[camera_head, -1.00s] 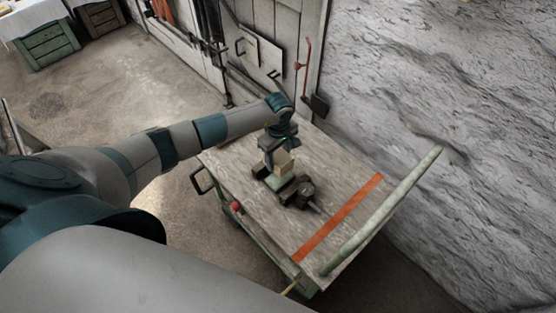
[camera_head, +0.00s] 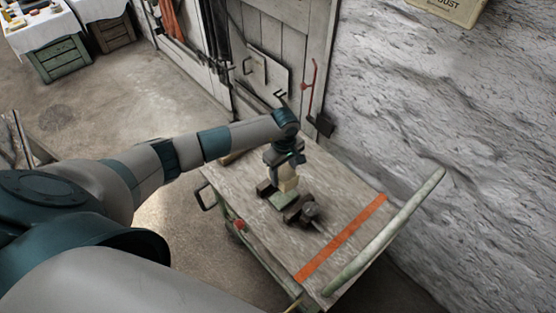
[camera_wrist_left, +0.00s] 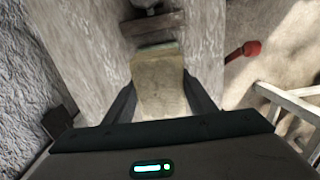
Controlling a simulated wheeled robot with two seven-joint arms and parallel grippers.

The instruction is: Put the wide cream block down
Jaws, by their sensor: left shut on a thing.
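The wide cream block (camera_head: 289,184) is in my left gripper (camera_head: 283,172), above the cart top. In the left wrist view the block (camera_wrist_left: 160,85) sits between the two dark fingers, which close on its sides. Below and in front of it on the cart is a pale green block (camera_head: 283,200), whose edge also shows in the wrist view (camera_wrist_left: 157,46). I cannot tell whether the cream block touches it. My right gripper is out of view.
A dark metal vise-like object (camera_head: 302,210) stands close beside the blocks on the wooden cart top (camera_head: 340,190). An orange stripe (camera_head: 342,238) and a pale green handle bar (camera_head: 385,235) lie to the right. A rough wall rises behind.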

